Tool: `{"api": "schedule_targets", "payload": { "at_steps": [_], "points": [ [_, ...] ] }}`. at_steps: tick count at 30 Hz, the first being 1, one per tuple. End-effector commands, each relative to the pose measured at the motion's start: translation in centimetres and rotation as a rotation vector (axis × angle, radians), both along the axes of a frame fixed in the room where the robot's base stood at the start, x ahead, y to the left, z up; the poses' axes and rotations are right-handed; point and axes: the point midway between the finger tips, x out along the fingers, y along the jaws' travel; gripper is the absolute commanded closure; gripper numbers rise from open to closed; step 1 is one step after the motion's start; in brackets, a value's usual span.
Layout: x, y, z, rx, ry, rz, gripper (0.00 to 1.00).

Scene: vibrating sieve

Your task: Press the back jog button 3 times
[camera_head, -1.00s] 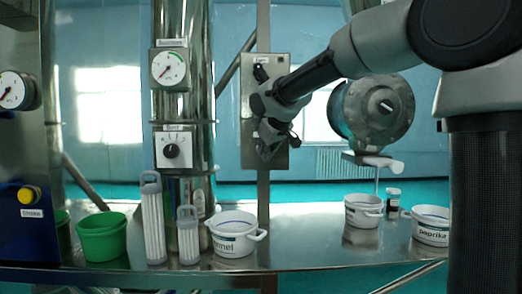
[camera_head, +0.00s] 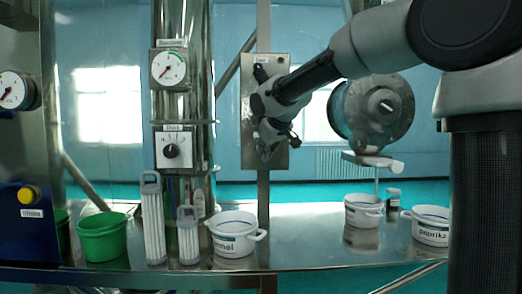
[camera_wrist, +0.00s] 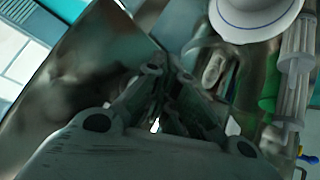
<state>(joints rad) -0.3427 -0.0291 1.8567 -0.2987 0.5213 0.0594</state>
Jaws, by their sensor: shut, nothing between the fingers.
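A grey metal control panel (camera_head: 248,115) hangs on a vertical post in the middle of the head view. My gripper (camera_head: 265,152) is in front of the panel's lower part, with the fingers shut and empty. The wrist and gripper cover most of the panel's face, so the jog buttons on it are hidden. I cannot tell whether the fingertips touch the panel. In the wrist view the fingers (camera_wrist: 160,95) are close together before a dark, blurred metal surface.
A steel table (camera_head: 310,250) below holds a fennel tub (camera_head: 233,243), a paprika tub (camera_head: 430,236), a green bucket (camera_head: 102,245) and two white ribbed cylinders (camera_head: 153,225). A round metal drum (camera_head: 390,110) is right of the panel. A knob panel (camera_head: 172,160) is at left.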

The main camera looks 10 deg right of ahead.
Motion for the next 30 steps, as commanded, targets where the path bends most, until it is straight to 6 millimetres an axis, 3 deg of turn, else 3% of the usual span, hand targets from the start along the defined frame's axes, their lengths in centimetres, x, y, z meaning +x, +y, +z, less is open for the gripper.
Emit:
{"api": "schedule_targets", "payload": {
  "at_steps": [30],
  "points": [
    [0.86, -0.15, 0.03, 0.000, 0.000, 0.000, 1.00]
  ]
}}
